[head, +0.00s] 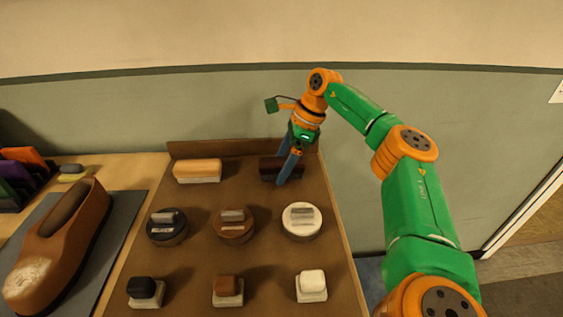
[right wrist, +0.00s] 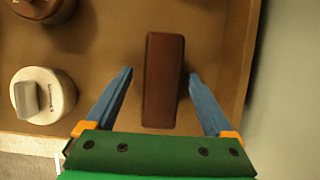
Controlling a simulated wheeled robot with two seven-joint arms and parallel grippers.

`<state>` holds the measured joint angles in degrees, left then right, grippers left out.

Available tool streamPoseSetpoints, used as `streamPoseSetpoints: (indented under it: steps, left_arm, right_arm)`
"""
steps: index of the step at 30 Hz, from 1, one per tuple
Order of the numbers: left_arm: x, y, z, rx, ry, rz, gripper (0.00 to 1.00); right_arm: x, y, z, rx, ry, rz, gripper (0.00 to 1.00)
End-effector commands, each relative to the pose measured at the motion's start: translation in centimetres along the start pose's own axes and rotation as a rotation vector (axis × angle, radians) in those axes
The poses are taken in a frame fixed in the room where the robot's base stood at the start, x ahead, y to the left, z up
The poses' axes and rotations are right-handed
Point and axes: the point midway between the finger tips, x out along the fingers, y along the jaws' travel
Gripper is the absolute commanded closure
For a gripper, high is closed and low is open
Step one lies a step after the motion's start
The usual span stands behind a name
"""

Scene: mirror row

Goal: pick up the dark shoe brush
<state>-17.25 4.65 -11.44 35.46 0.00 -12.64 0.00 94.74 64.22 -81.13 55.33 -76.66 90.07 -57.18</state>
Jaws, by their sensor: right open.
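The dark shoe brush (head: 267,170) is a dark reddish-brown block at the back right of the brown tray (head: 243,195). My right gripper (head: 284,182) is over it, its blue fingers pointing down and hiding part of the brush in the head view. In the right wrist view the brush (right wrist: 164,85) lies lengthwise between the two open fingers of the gripper (right wrist: 161,74). A gap shows on the left side; the right finger looks closer to the brush. I cannot tell how far the fingertips reach down beside it. My left gripper is not in view.
A light-topped brush (head: 197,170) lies at the tray's back left. Black (head: 167,228), brown (head: 235,226) and white (head: 302,222) round tins stand in the middle row, with small block-topped pieces in front. A brown shoe (head: 55,250) is at left. The wall is close behind.

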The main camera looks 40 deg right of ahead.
Motion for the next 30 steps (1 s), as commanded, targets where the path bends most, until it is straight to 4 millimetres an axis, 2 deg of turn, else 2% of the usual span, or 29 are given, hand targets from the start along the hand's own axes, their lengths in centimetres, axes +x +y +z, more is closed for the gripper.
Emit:
streamPoseSetpoints:
  steps: [3, 18, 27, 28, 30]
  left_arm:
    - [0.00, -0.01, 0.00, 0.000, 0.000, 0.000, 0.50]
    - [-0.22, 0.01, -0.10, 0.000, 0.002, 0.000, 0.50]
    - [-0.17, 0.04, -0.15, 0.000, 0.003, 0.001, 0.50]
    - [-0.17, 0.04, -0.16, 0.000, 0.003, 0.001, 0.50]
    - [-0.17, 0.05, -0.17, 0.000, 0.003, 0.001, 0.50]
  right_arm:
    - [0.59, 0.00, 0.02, 0.000, -0.001, 0.000, 0.12]
    - [0.80, -0.02, -0.11, 0.000, 0.000, -0.001, 0.12]
    - [0.81, -0.03, -0.10, 0.000, -0.001, -0.001, 0.94]
    - [0.81, -0.03, -0.10, 0.000, -0.001, -0.001, 1.00]
    - [0.79, -0.03, -0.08, -0.001, -0.001, -0.001, 1.00]
